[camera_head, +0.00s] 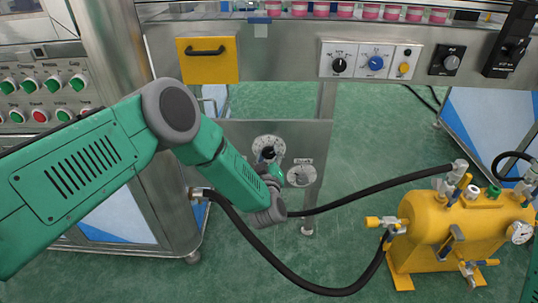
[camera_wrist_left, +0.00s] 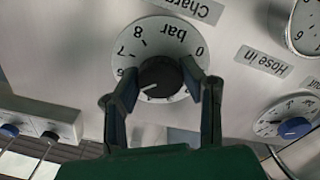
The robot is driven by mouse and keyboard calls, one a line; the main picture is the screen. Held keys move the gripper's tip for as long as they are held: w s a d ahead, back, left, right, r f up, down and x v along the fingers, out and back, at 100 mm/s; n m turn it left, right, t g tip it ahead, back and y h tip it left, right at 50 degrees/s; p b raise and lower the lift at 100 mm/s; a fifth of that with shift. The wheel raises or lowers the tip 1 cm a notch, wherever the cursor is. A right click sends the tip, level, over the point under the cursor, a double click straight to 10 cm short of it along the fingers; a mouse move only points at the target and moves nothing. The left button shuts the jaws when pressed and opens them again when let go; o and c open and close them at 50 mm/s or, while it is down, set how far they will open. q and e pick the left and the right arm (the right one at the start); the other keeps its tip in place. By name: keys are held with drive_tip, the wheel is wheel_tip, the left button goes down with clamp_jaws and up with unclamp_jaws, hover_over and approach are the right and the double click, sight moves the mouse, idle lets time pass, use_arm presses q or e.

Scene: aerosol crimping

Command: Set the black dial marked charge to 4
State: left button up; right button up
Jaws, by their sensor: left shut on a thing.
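The black dial (camera_head: 268,153) sits on a round white scale plate on the grey metal panel below the machine. In the left wrist view the black dial (camera_wrist_left: 160,76) shows large, with "bar" and a partly cut-off "Charge" label upside down. The digits 0, 8, 7 and 6 are readable; the others are hidden. The white pointer line on the knob aims to the lower left, just below the 6. My left gripper (camera_wrist_left: 165,82) is shut on the dial, one finger on each side.
A black hose (camera_head: 385,192) runs across to the yellow tank (camera_head: 450,230). Above are a white box (camera_head: 370,60) with knobs and a yellow plate (camera_head: 207,68) with a handle. A button panel (camera_head: 45,92) stands at left.

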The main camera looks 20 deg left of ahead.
use_arm(q)
drive_tip(key=n, duration=0.4)
drive_tip(key=shift+s+d+f+n, duration=0.1)
drive_tip(key=shift+s+f+n, duration=0.05)
drive_tip(key=shift+f+n, duration=0.15)
drive_tip(key=shift+n+b, duration=0.3)
drive_tip(key=shift+n, duration=1.9)
drive_tip(key=o, duration=1.2)
drive_tip(key=shift+c, duration=0.2)
drive_tip(key=shift+r, duration=0.1)
drive_tip(key=v, duration=1.2)
